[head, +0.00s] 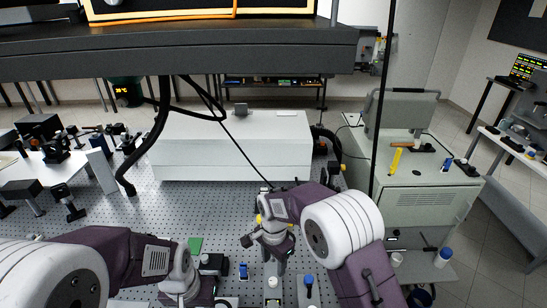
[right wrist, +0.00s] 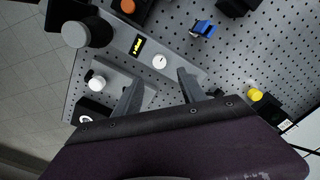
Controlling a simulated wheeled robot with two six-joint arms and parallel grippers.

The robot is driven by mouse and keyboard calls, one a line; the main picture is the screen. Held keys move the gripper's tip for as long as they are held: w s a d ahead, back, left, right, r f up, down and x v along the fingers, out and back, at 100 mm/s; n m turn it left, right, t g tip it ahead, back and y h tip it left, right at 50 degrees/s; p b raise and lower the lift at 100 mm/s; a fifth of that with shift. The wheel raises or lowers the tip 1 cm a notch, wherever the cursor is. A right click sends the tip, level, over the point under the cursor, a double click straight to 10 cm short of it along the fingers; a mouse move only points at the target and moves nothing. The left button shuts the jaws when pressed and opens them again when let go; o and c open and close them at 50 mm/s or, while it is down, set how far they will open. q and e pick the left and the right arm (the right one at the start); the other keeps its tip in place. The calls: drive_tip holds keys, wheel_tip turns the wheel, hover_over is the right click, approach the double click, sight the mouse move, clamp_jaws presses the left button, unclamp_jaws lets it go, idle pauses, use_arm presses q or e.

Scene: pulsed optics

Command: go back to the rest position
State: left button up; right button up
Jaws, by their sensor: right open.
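My right gripper (head: 264,252) hangs over the perforated optical table (head: 225,225), right of centre in the head view. In the right wrist view its two fingers (right wrist: 160,94) are spread apart with nothing between them. Beyond the fingertips lies a grey bar-shaped mount (right wrist: 181,65) with a white knob and a yellow label. My left arm comes in at the lower left of the head view and bends down near the table's front. Its fingers do not show.
A white housing (head: 230,145) stands behind. A dark shelf (head: 180,50) crosses above. Small blue-topped (head: 308,280), blue (head: 243,270) and black (head: 212,264) parts crowd the front. A grey cabinet (head: 425,205) stands right. Bare table lies left of centre.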

drive_tip(key=s+d+r+m+t+b, duration=0.1)
drive_tip(key=d+r+b, duration=0.1)
drive_tip(key=d, duration=0.4)
drive_tip(key=s+d+r+m+b, duration=0.1)
drive_tip(key=d+b, duration=0.1)
drive_tip(key=d, duration=0.4)
drive_tip(key=s+d+f+n, duration=0.2)
drive_tip(key=s+d+n, duration=0.1)
drive_tip(key=s+n, duration=0.2)
drive_tip(key=s+d+f+n+b, duration=0.1)
drive_tip(key=s+d+f+n, duration=0.1)
drive_tip(key=s+n, duration=0.4)
drive_tip(key=shift+s+d+f, duration=0.4)
drive_tip(key=shift+s, duration=0.65)
drive_tip(key=shift+s, duration=0.1)
